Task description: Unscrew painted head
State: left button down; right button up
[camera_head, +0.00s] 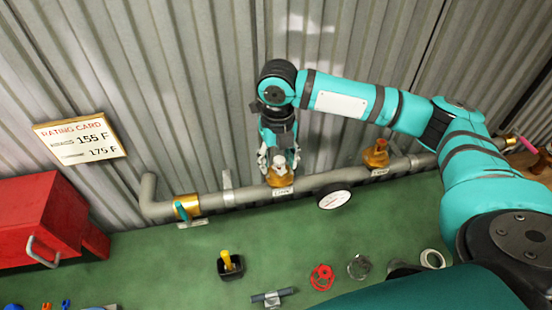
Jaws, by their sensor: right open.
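A whitish painted head (280,163) sits upright in a brass fitting (280,180) on the grey pipe (237,199). My right gripper (280,161) points down over this head. Its fingers are open, one on each side of the head. I cannot tell whether they touch it. My left gripper is not in view.
A round gauge (334,199) and a brass valve with a teal handle (186,206) are on the pipe. A rating card (80,138) hangs on the corrugated wall. A red toolbox (45,220) stands left. A black holder (231,267), a red ring (321,277) and a tape roll (432,259) lie on the green surface.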

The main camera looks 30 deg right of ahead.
jog(key=m, duration=0.7)
jog(key=shift+s+d, duration=0.1)
jog(key=shift+d, duration=0.2)
jog(key=m, duration=0.6)
jog(key=shift+s+d, duration=0.2)
jog(key=shift+s, duration=0.05)
jog(key=shift+c, duration=0.4)
grip_shut()
jog(key=n, duration=0.3)
jog(key=shift+w+a+r+n, duration=0.1)
jog(key=shift+w+n, duration=0.1)
jog(key=shift+n, duration=0.2)
jog(key=shift+w+n, duration=0.1)
jog(key=shift+n, duration=0.9)
